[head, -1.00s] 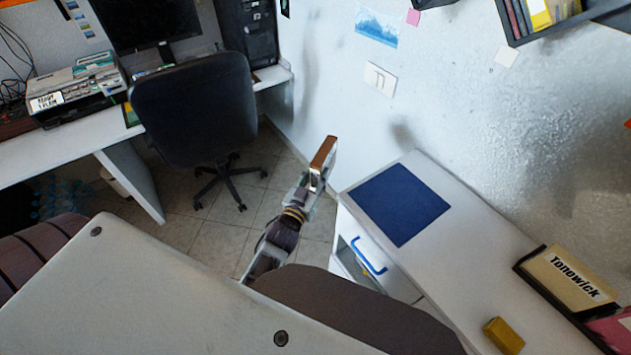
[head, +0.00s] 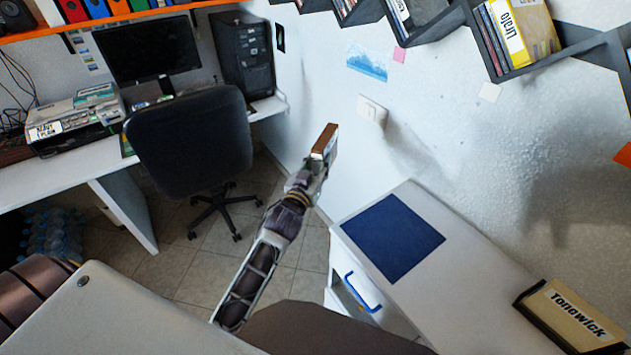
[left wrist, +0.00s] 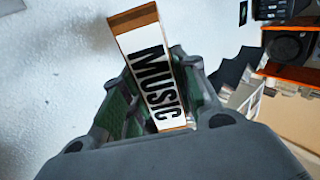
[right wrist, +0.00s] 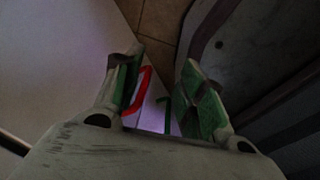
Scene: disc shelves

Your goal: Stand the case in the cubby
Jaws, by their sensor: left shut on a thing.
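My left gripper (head: 312,178) is shut on a case (head: 325,142) with a brown edge and holds it up in the air, left of the white cabinet. In the left wrist view the case (left wrist: 152,75) shows a white label reading MUSIC between the fingers. Dark zigzag cubby shelves (head: 482,45) hang on the wall at the top right. A yellow-and-white case (head: 525,35) and several thin cases stand in one cubby. My right gripper (right wrist: 160,95) is open and empty in the right wrist view. It is not visible in the head view.
A white cabinet (head: 480,270) with a blue mat (head: 393,238) and a blue handle stands below the shelves. A black chair (head: 190,125) and a desk stand at left. The wall between mat and shelves is mostly clear.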

